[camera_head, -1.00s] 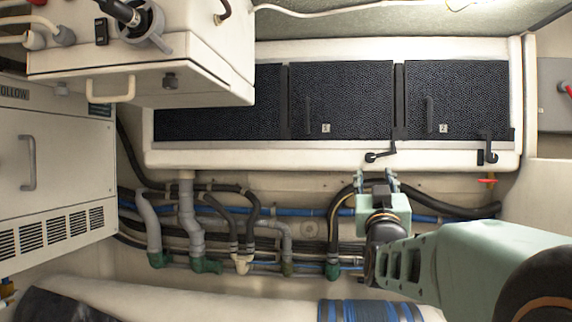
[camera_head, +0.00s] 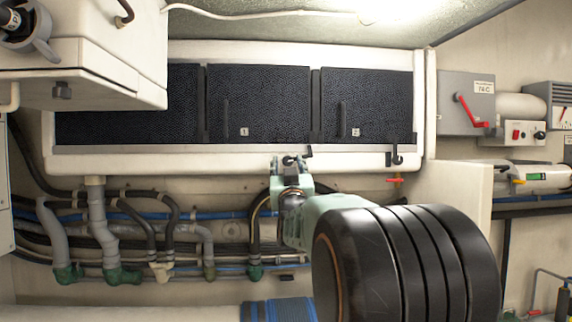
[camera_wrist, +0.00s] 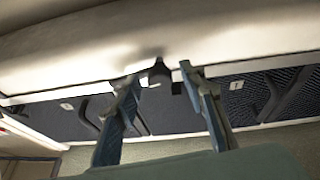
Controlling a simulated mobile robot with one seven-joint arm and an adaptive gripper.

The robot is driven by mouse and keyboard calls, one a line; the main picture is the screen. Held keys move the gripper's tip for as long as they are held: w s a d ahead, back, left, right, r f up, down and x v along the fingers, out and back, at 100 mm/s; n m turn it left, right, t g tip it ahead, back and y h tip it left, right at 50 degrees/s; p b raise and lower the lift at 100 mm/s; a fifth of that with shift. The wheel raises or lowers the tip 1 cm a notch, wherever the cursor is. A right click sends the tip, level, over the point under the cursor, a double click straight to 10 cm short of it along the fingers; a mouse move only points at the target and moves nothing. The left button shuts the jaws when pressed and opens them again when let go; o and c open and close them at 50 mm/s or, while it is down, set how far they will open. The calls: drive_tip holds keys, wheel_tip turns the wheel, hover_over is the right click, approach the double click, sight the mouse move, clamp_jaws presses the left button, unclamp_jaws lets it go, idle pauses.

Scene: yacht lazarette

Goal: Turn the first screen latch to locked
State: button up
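The first screen latch (camera_head: 290,160) is a small dark lever on the white lower frame, below the gap between screens 1 and 2. Its arm points left, about level, with a round knob at the end. My gripper (camera_head: 290,163) is at the latch with its fingers apart, one on each side of the knob. In the wrist view the dark knob (camera_wrist: 158,73) shows between the open fingertips (camera_wrist: 158,80), and I see no clear contact. The screen labelled 1 (camera_head: 258,105) is dark mesh with a dark handle. Part of the latch is hidden by my fingers.
A second latch (camera_head: 397,155) stands upright at the right, above a red-orange valve handle (camera_head: 395,180). The screen labelled 2 (camera_head: 368,105) is beside screen 1. Hoses and pipes (camera_head: 150,235) run below the frame. A grey box with a red lever (camera_head: 468,105) is on the right wall.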

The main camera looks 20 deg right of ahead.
drive_tip(key=shift+c, duration=0.2)
clamp_jaws()
